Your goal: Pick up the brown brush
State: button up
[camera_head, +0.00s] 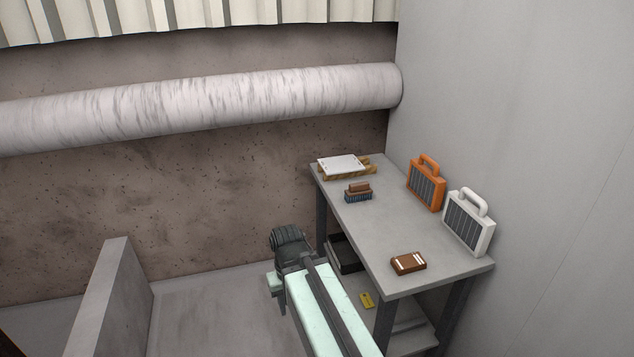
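The brown brush (358,190) lies on the grey table (408,225) towards its far left part. It has a brown wooden back with a raised handle block and dark blue bristles facing down. My gripper (289,238) is the dark end of my pale green arm, left of the table and apart from the brush. Its fingers cannot be made out, so I cannot tell whether it is open or shut.
A white board on a wooden piece (343,165) lies behind the brush. An orange case (427,186) and a white case (467,222) stand at the right. A brown box (408,263) lies near the front. A low wall (110,300) stands left. The table's middle is clear.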

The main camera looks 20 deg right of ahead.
aim_at(362, 190)
jog(key=u, duration=0.45)
jog(key=i, duration=2.3)
jog(key=z, duration=0.15)
